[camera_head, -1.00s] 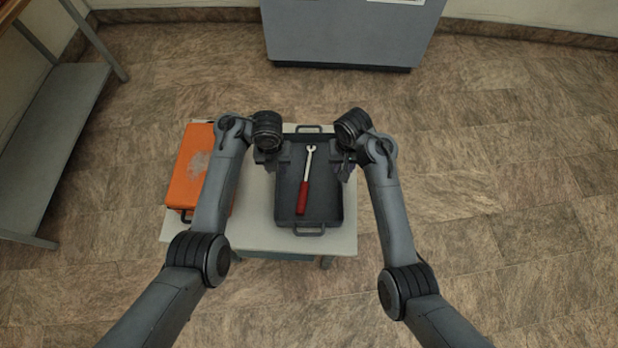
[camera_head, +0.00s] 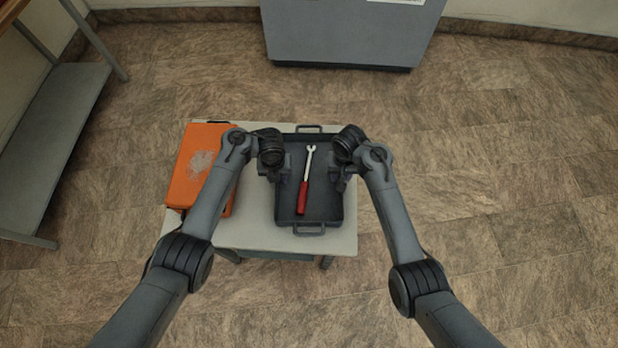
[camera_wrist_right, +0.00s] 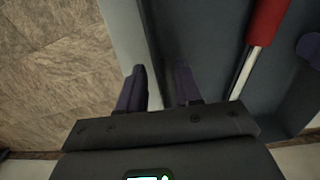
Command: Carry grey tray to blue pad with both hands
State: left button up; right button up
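The dark grey tray (camera_head: 322,216), with a loop handle at its near and far ends, sits on the small light table. A wrench with a red handle (camera_head: 302,198) lies inside it. My right gripper (camera_head: 342,183) is at the tray's right wall. In the right wrist view its two fingers (camera_wrist_right: 159,90) stand apart, with the tray wall (camera_wrist_right: 154,60) between them. My left gripper (camera_head: 279,178) is at the tray's left wall, its fingers too small and hidden to judge. No blue pad shows in these views.
An orange case (camera_head: 188,178) lies on the left of the light table (camera_head: 256,230), close to my left arm. A grey cabinet (camera_head: 345,35) stands at the back. A grey shelf (camera_head: 55,130) is at far left. Floor to the right is clear.

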pick_arm(q)
jog(key=shift+c, duration=0.5)
pick_arm(e)
jog(key=shift+c, duration=0.5)
pick_arm(q)
grip_shut()
pick_arm(e)
grip_shut()
pick_arm(q)
jog(key=shift+r, duration=0.25)
pick_arm(e)
jog(key=shift+r, duration=0.2)
